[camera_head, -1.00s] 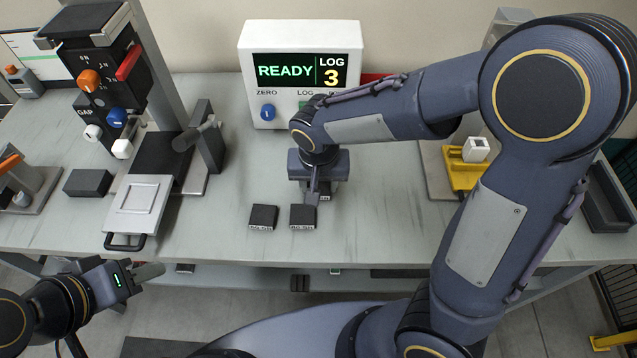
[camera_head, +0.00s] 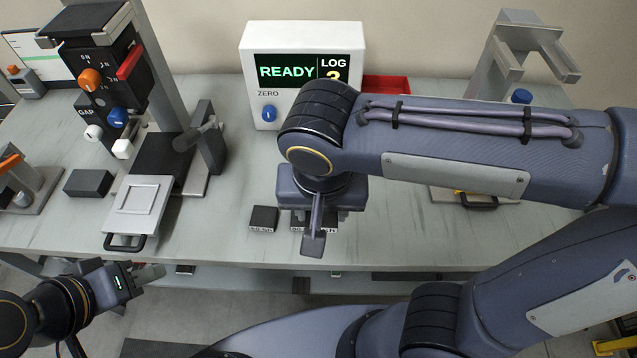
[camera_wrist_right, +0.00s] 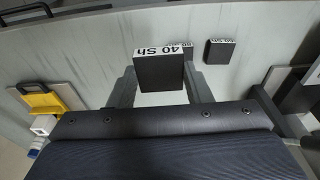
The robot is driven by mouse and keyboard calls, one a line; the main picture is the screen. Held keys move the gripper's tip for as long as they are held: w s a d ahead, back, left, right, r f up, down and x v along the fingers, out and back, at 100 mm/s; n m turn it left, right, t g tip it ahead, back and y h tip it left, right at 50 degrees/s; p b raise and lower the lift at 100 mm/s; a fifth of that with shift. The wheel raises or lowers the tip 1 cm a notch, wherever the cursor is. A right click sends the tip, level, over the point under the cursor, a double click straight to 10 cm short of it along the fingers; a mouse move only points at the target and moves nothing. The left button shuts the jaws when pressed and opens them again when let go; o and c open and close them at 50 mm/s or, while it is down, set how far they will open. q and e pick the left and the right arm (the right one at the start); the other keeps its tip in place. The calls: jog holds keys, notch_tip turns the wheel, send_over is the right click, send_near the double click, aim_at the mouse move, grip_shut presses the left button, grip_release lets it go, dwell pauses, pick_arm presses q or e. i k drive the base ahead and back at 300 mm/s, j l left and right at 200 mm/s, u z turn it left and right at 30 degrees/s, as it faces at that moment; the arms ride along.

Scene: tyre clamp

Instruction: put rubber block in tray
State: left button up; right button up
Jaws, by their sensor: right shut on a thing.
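In the right wrist view a dark rubber block (camera_wrist_right: 160,72) with a white "40 Sh" label sits between the two fingers of my right gripper (camera_wrist_right: 160,88), which is shut on it. In the head view my right gripper (camera_head: 314,240) is over the front part of the bench, and its wrist hides most of the held block. Two more dark blocks lie beyond it: one stands clear (camera_head: 263,218), the other is partly covered (camera_wrist_right: 188,47). A red tray (camera_head: 387,88) lies at the back of the bench, partly behind my right arm. My left gripper (camera_head: 150,274) is at the lower left, off the bench.
The READY display box (camera_head: 255,95) stands at the back. A clamp press (camera_head: 105,100) with a silver plate (camera_head: 138,205) is on the left, near another dark block (camera_head: 88,183). A grey stand (camera_head: 515,50) is at the right.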

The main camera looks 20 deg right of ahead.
aim_at(139, 198)
jog(key=k, duration=1.5)
